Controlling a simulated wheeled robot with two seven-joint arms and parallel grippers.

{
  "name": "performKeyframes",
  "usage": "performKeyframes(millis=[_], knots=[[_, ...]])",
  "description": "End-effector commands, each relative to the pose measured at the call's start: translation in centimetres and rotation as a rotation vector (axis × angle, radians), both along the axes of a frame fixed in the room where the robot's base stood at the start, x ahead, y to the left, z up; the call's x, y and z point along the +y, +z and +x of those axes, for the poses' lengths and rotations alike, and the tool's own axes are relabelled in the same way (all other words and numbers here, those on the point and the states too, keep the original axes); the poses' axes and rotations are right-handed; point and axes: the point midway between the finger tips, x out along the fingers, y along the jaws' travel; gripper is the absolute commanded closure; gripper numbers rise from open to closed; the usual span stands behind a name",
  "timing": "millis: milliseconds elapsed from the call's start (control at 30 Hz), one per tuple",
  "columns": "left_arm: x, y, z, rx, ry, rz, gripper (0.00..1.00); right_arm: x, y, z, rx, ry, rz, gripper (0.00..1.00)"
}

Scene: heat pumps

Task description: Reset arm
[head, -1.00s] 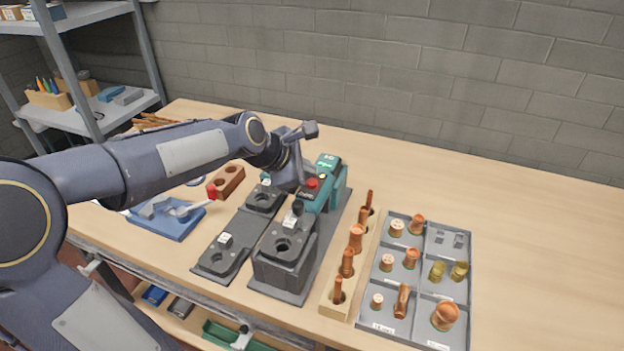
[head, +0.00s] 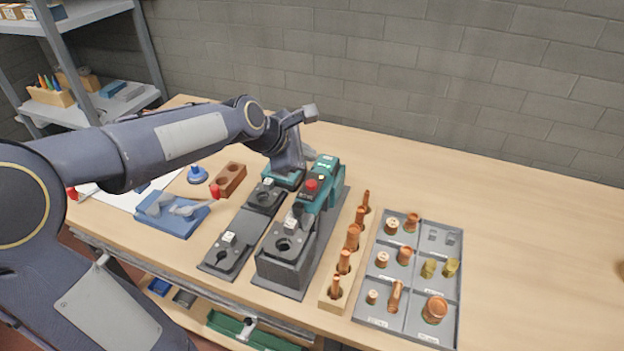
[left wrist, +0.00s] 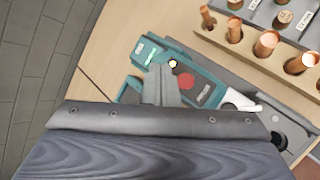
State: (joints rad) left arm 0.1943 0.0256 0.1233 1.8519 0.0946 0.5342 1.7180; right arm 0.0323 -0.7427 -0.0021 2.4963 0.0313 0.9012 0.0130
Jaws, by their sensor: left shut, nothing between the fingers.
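My left arm reaches in from the left in the head view, and my left gripper (head: 296,176) is beside and behind the teal machine (head: 322,184) with its red button. Its fingertips are largely hidden in the head view. In the left wrist view my left gripper (left wrist: 162,72) shows as a grey finger shape, shut and empty, in front of the teal machine (left wrist: 205,92). I cannot tell if it touches the machine. My right gripper is in neither view.
A dark fixture (head: 284,246) stands before the machine. To its right are a wooden rack (head: 329,301) of copper fittings and a grey sorting tray (head: 404,326). A blue tool tray (head: 172,224) and a brown block (head: 229,180) lie left. The bench's right side is clear.

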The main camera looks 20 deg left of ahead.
Motion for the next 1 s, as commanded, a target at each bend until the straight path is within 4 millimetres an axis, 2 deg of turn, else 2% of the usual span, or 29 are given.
performKeyframes(millis=[233,333,367,467,533,700,833,900,1000], knots=[[0.0,0.1,-0.3,-0.003,-0.010,0.011,1.00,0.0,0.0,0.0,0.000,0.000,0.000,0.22],[-0.3,0.3,-2.1,-0.018,-0.092,0.084,1.00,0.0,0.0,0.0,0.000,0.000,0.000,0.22],[-0.4,0.3,-3.0,-0.026,-0.135,0.123,1.00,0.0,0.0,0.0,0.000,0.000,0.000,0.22],[-1.0,0.2,-7.5,-0.065,-0.342,0.303,1.00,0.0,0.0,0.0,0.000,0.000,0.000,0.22],[-1.6,-0.4,-11.3,-0.100,-0.527,0.449,1.00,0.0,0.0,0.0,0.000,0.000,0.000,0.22],[-3.1,-3.0,-19.7,-0.202,-0.979,0.760,1.00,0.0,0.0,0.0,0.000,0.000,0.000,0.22],[-4.0,-5.1,-24.1,-0.281,-1.244,0.917,1.00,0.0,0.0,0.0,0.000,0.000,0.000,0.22],[-4.4,-6.0,-25.5,-0.313,-1.339,0.970,1.00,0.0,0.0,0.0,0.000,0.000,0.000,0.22],[-4.7,-6.7,-26.6,-0.342,-1.419,1.012,1.00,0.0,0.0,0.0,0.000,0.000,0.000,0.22]])
